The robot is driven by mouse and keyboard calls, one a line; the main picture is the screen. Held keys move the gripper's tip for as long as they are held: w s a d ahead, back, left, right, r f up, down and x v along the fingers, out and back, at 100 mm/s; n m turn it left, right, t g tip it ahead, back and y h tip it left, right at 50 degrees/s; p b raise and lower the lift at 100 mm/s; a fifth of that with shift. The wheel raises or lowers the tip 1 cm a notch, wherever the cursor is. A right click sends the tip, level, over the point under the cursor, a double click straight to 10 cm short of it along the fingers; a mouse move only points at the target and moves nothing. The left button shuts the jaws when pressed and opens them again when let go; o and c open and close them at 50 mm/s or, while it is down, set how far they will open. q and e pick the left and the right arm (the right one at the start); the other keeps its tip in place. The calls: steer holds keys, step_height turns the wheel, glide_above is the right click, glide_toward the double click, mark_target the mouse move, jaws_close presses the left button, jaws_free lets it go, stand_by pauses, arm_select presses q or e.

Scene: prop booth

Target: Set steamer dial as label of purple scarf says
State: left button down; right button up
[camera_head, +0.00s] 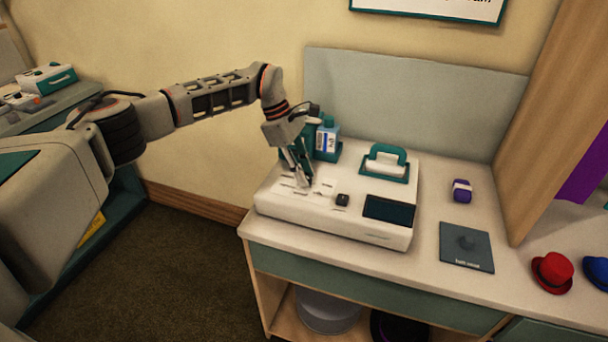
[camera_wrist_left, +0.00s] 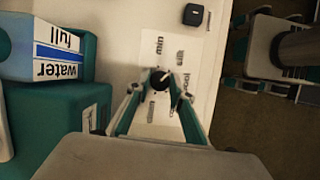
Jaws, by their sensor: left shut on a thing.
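The white steamer (camera_head: 330,215) stands on the counter. My left gripper (camera_head: 303,183) reaches down to its left part. In the left wrist view the gripper (camera_wrist_left: 160,82) is shut on the round black dial (camera_wrist_left: 160,77), one finger on each side. A pale pointer mark shows on the dial, slanting toward the picture's upper right. Printed words surround it on a pale plate (camera_wrist_left: 152,42); "min" is legible, others are partly hidden or blurred. A small rolled purple scarf (camera_head: 462,196) with a white band lies right of the steamer; its label is unreadable from here. My right gripper is out of view.
A water tank (camera_head: 327,140) marked "water" and "full" in the left wrist view (camera_wrist_left: 55,52) stands behind the dial. A black knob or switch (camera_head: 342,200), dark screen (camera_head: 388,209) and teal-handled steam head (camera_head: 385,163) are on the steamer. A grey mat (camera_head: 467,258) and red hat (camera_head: 552,272) lie right.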

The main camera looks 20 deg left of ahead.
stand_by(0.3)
arm_select(q)
steer(key=shift+r, duration=0.1)
steer(key=c, duration=1.8)
jaws_free()
steer(key=v, duration=1.2)
steer(key=shift+w, duration=0.1)
